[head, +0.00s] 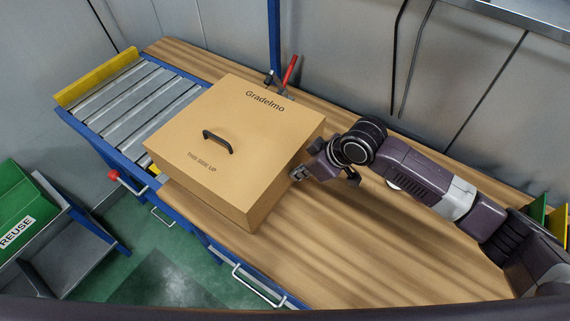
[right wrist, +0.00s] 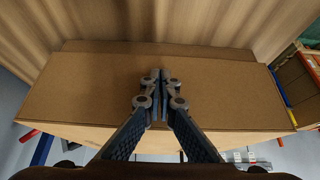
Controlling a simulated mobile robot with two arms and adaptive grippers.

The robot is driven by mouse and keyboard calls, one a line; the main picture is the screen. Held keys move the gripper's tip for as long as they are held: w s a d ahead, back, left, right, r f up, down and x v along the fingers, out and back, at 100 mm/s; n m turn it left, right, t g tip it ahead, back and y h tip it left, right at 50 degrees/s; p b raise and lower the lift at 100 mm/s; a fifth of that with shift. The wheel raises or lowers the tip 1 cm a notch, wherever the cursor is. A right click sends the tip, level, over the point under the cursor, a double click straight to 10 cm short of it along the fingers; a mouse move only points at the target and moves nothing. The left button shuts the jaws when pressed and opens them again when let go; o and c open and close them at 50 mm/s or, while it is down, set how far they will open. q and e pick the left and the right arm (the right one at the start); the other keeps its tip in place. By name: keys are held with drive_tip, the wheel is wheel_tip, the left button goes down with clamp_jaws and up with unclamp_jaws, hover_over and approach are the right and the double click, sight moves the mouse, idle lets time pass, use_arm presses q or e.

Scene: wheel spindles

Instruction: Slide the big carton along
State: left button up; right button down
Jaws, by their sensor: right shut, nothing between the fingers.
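The big carton (head: 190,142) is a tan box with a black handle on top and the words "Gradelmo" and "THIS SIDE UP". It sits on the wooden bench top (head: 330,250), its left side by the roller conveyor (head: 135,98). My right gripper (head: 298,174) is shut and empty at the carton's right side. In the right wrist view the shut fingers (right wrist: 160,75) point at the carton's cardboard side (right wrist: 90,88). They are close to it; I cannot tell whether they touch. My left gripper is out of view.
A yellow stop (head: 95,77) crosses the conveyor's far left end. A red-handled clamp (head: 289,72) and a blue post (head: 274,35) stand behind the carton. A green REUSE bin (head: 25,215) is at the lower left. The bench right of the carton is bare apart from my arm above it.

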drive_tip(key=shift+w+a+r, duration=0.1)
drive_tip(key=shift+w+a, duration=0.55)
drive_tip(key=shift+a, duration=0.35)
drive_tip(key=shift+w+a+r, duration=0.1)
drive_tip(key=shift+w+a, duration=0.5)
drive_tip(key=shift+a, duration=0.35)
drive_tip(key=shift+f, duration=0.1)
drive_tip(key=shift+w+a+b, duration=0.25)
drive_tip(key=shift+w+a, duration=0.15)
drive_tip(key=shift+a, duration=0.25)
drive_tip(key=shift+w+a+b, duration=0.2)
drive_tip(key=shift+w+a, duration=0.2)
drive_tip(key=shift+a, duration=0.2)
drive_tip(key=shift+w+a+f+b, duration=0.1)
drive_tip(key=shift+w+a+b, duration=0.25)
drive_tip(key=shift+w+a, duration=0.35)
drive_tip(key=shift+w+a+r+b, duration=0.1)
drive_tip(key=shift+w+a+b, duration=0.3)
drive_tip(key=shift+a, duration=0.6)
drive_tip(key=shift+w+a+f+b, duration=0.1)
drive_tip(key=shift+w+a+b, duration=0.15)
drive_tip(key=shift+w+a, duration=0.5)
drive_tip(key=shift+w+a+b, duration=0.35)
drive_tip(key=shift+a, duration=0.3)
drive_tip(key=shift+w+a+b, duration=0.3)
drive_tip(key=shift+a, duration=0.3)
